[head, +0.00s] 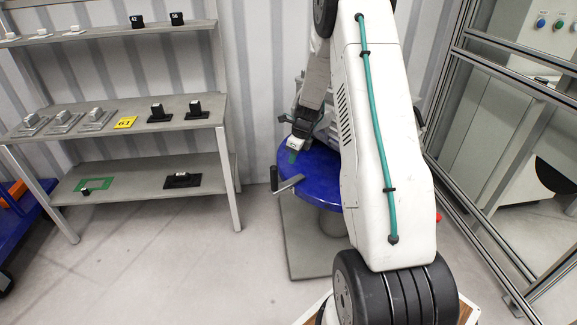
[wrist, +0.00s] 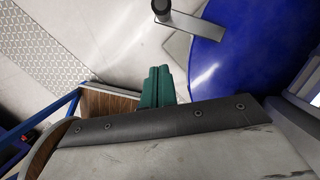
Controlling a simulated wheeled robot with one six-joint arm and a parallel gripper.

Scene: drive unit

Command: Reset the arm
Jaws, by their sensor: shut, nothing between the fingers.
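My arm rises in front of the head view and bends down to my gripper (head: 292,156), which is over the left part of a blue round table (head: 318,188). In the wrist view the green fingers of my gripper (wrist: 157,87) are together with nothing between them. A grey bar (head: 287,184) sticks out at the table's left edge. It also shows in the wrist view (wrist: 183,22), beyond my fingertips and apart from them. My arm hides the table's right part.
A grey shelf rack (head: 120,110) with small blocks, plates and a yellow 61 tag (head: 125,122) stands at left. A blue cart (head: 35,212) is at the far left edge. A metal-framed glass enclosure (head: 490,150) is at right. The floor (head: 170,260) between rack and table is clear.

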